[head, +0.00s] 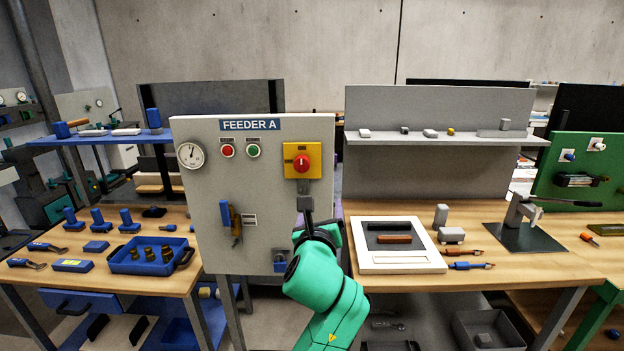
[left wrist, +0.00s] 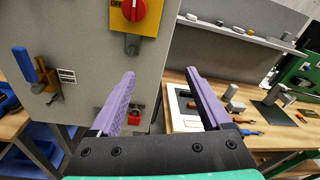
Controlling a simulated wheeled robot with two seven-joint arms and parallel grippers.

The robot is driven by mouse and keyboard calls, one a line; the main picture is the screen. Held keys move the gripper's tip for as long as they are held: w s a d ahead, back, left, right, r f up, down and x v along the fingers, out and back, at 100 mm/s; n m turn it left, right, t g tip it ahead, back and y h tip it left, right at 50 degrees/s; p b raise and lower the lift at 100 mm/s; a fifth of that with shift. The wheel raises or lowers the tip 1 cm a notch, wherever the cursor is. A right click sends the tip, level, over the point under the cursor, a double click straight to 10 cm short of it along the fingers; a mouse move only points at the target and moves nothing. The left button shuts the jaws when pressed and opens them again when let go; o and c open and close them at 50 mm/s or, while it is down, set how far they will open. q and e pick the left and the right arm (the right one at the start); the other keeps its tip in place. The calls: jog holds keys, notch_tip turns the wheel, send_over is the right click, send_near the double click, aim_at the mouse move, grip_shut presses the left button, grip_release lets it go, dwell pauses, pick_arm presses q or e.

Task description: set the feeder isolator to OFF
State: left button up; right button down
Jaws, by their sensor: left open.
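The feeder isolator is a red rotary knob (head: 301,162) on a yellow plate (head: 289,151), at the upper right of the grey FEEDER A panel (head: 205,142). In the left wrist view the knob (left wrist: 133,9) is at the top edge, partly cut off, with a pale, roughly upright mark. An OFF label shows left of it there. My left gripper (head: 304,207) is just below the yellow plate, near the panel's right edge, apart from the knob. In the left wrist view its purple fingers (left wrist: 160,74) are spread with nothing held. My right gripper is out of view.
The panel also carries a gauge (head: 191,155), a red button (head: 227,151), a green button (head: 253,151) and a blue-handled lever (head: 226,214). A small dark tab (left wrist: 132,44) hangs under the plate. Workbenches with tools and trays flank the panel.

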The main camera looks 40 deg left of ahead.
aim_at(302, 167)
pick_arm(q)
jog(key=s+a+r+y, duration=0.2)
jog(key=s+a+r, duration=0.2)
jog(key=a+r, duration=0.1)
jog(key=p+x, duration=0.1)
jog(key=x, duration=0.3)
jog(key=p+x, duration=0.1)
jog(key=x, duration=0.3)
jog(key=w+d+p+x, duration=0.1)
jog(key=x, duration=0.4)
jog(key=shift+d+f, duration=0.1)
jog(key=shift+f, duration=0.05)
jog(key=shift+w+d, duration=0.1)
jog(key=shift+d, duration=0.05)
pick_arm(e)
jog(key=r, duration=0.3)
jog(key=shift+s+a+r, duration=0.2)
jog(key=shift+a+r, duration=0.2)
pick_arm(q)
jog(key=c, duration=0.3)
grip_shut()
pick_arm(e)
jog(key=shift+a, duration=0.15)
